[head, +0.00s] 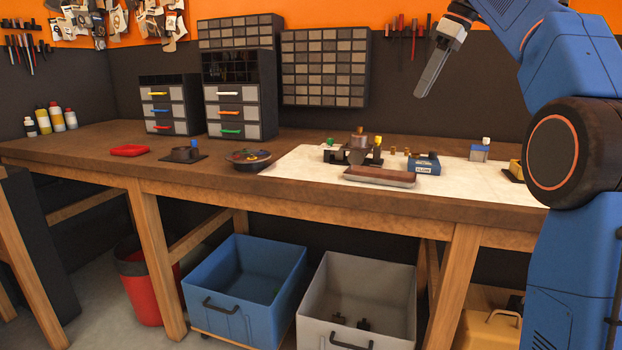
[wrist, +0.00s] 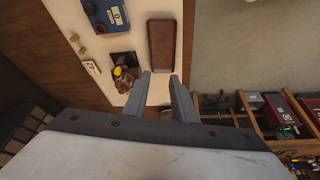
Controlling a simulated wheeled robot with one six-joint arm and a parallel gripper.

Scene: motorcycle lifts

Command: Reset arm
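My gripper (head: 420,93) hangs in the air at the upper right of the head view, high above the workbench and pointing down. My blue arm comes in from the right edge. In the wrist view the two grey fingers (wrist: 162,75) stand apart with a clear gap. Nothing shows between the fingertips, so it is open and empty.
The wooden workbench (head: 90,165) carries a pale mat with a brown-topped tray (head: 381,176), a dark fixture (head: 352,153) and a blue box (head: 424,163). Drawer units (head: 240,95) stand behind. A blue bin (head: 240,285) and grey bin (head: 356,295) sit below. Air around the gripper is clear.

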